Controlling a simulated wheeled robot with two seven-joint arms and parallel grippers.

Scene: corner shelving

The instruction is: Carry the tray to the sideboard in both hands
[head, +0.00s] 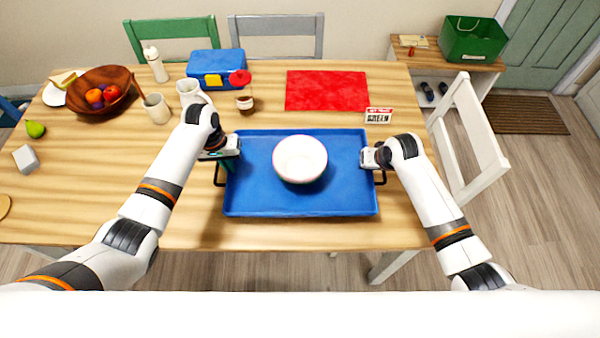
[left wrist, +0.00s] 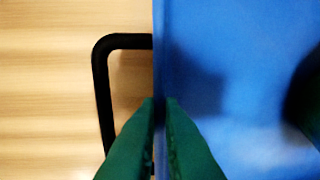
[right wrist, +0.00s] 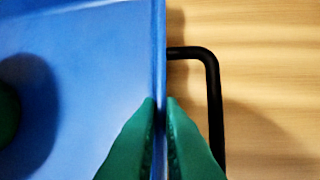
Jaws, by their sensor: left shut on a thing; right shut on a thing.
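The blue tray (head: 245,195) is level over the near part of the wooden table, with a white bowl (head: 300,159) near its middle. I cannot tell whether the tray touches the table. My left gripper (head: 230,150) is shut on the tray's left rim; in the left wrist view its green fingers (left wrist: 160,102) straddle the edge beside a black handle (left wrist: 101,85). My right gripper (head: 370,158) is shut on the right rim; in the right wrist view its fingers (right wrist: 162,102) pinch the edge beside the other handle (right wrist: 215,90).
A red mat (head: 327,90), small sign (head: 378,115), jar (head: 244,100), cups (head: 156,108) and blue box (head: 216,65) lie beyond the tray. A white chair (head: 470,135) stands at the table's right. A low bench (head: 475,65) with a green box is behind it. Floor is open at right.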

